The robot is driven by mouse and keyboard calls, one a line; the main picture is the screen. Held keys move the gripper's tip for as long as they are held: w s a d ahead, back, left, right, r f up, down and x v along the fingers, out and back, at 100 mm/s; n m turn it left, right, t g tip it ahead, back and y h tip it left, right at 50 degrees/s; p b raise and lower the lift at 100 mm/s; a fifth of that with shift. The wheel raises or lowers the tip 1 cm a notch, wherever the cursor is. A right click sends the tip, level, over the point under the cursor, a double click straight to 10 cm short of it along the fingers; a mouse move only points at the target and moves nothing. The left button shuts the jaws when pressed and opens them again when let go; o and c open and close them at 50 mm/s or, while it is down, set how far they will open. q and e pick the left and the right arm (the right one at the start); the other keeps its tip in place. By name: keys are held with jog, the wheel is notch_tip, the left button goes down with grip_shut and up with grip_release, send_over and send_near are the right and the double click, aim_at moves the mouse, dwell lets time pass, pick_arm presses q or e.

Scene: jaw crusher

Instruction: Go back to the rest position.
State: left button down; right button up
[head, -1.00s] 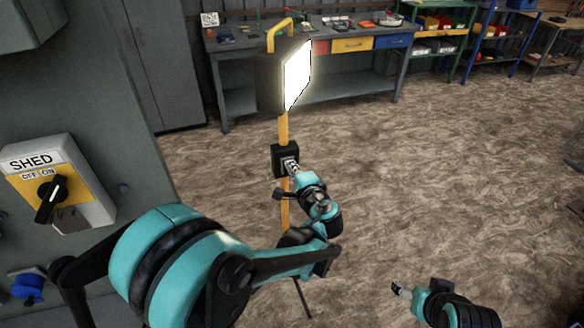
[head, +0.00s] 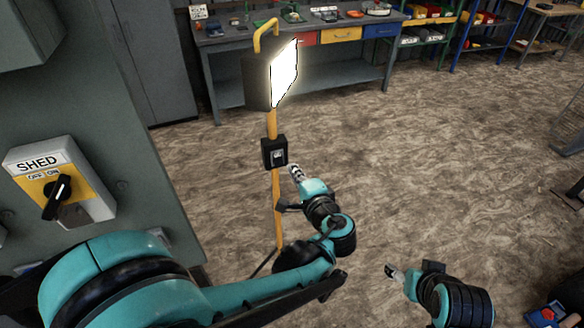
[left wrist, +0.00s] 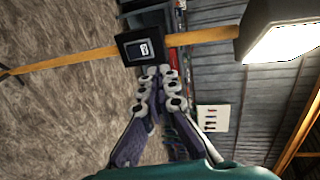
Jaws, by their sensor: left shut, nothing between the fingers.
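My left gripper (head: 296,172) is shut and empty, just right of and below the black switch box (head: 267,154) on the yellow lamp pole (head: 277,190) in the head view. A gap shows between them there. In the left wrist view the closed fingertips (left wrist: 155,72) appear just below the switch box (left wrist: 127,46), whose rocker faces the camera. The work lamp (head: 284,75) on the pole is lit. My right gripper (head: 392,271) is low at the right in the head view, over open floor, too small to tell its jaws.
A grey cabinet with a SHED rotary switch (head: 62,190) stands at the left, close to my left arm. A workbench (head: 225,48) and shelves (head: 463,30) line the back. The floor (head: 440,150) between is clear. The pole's feet are partly hidden by my arm.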

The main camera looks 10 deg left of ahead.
dwell(0.4)
pick_arm(q)
jog(key=s+a+f+n+g+h, duration=0.3)
jog(key=s+a+f+n+g, duration=0.15)
jog(key=s+a, duration=0.35)
jog(key=s+d+f+n+g+h, duration=0.1)
jog(key=s+d+n+h, duration=0.2)
jog(key=s, duration=0.7)
jog(key=n+h, duration=0.2)
jog(key=n, duration=0.1)
jog(key=shift+s+d+f+n, duration=0.15)
jog(key=shift+s+f+n, duration=0.1)
jog(key=shift+f+n, duration=0.1)
